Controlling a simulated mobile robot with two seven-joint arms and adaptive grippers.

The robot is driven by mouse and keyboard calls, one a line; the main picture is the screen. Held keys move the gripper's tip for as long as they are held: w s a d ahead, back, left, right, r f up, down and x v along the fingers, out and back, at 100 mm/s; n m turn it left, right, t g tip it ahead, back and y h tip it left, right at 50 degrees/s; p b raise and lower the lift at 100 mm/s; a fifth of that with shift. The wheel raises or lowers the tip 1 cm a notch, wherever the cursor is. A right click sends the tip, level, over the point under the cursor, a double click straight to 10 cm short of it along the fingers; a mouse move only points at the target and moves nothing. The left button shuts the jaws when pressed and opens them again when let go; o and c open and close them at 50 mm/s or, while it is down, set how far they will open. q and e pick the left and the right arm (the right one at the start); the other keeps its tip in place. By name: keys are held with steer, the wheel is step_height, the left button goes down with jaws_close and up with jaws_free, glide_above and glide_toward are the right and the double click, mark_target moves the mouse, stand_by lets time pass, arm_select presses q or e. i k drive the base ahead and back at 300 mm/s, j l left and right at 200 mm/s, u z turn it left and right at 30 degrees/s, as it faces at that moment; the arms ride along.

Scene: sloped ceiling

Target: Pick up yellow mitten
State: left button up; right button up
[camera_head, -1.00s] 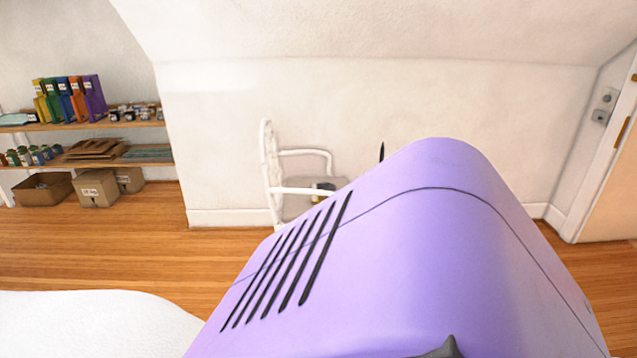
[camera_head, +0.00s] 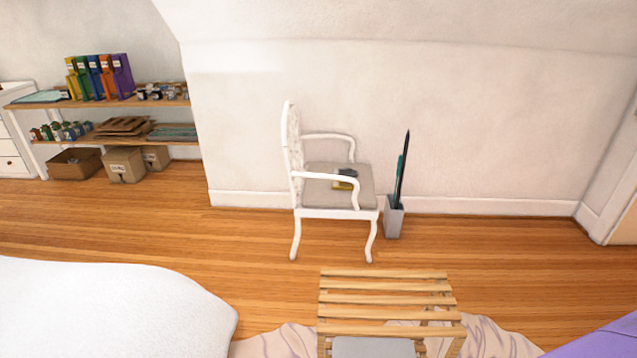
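A small yellow item (camera_head: 344,184) lies on the seat of a white armchair (camera_head: 333,211) against the back wall. It may be the yellow mitten, but it is too small to tell. A dark grey item lies on or right behind it, and the chair's armrest crosses close to it. Neither of my grippers shows in the head view.
A slatted wooden bench (camera_head: 386,312) stands in front of the chair on a crumpled pale cloth. An umbrella stand (camera_head: 393,217) is right of the chair. Shelves (camera_head: 100,102) stand at the back left, a white rounded surface (camera_head: 100,310) at front left. Wooden floor between is clear.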

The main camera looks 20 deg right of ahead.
mark_target(336, 185)
steer(key=z, duration=0.9)
steer(key=i+l+z, duration=0.2)
steer(key=l+z, duration=0.2)
steer(key=i+l+z, duration=0.2)
steer(key=l+z, duration=0.15)
steer(key=i+l+z, duration=0.2)
steer(key=l+z, duration=0.2)
steer(key=i+l+z, duration=0.2)
steer(key=z, duration=0.2)
steer(key=i+l+z, duration=0.2)
steer(key=z, duration=0.25)
steer(key=i+l+u, duration=0.15)
steer(key=i, duration=0.25)
steer(key=i+l+u, duration=0.15)
steer(key=i, duration=0.3)
steer(key=i+l+u, duration=0.2)
steer(key=i, duration=0.2)
steer(key=i+j+u, duration=0.15)
steer(key=i+u, duration=0.5)
steer(key=u, duration=0.2)
steer(key=i+u, duration=0.9)
steer(key=i, duration=0.2)
steer(key=i+l+u, duration=0.1)
steer(key=i+u, duration=0.4)
steer(key=i, duration=0.15)
steer(key=i+j+u, duration=0.15)
steer(key=i+u, duration=0.15)
steer(key=i, duration=0.4)
steer(key=i+u, duration=0.25)
steer(key=i, duration=0.45)
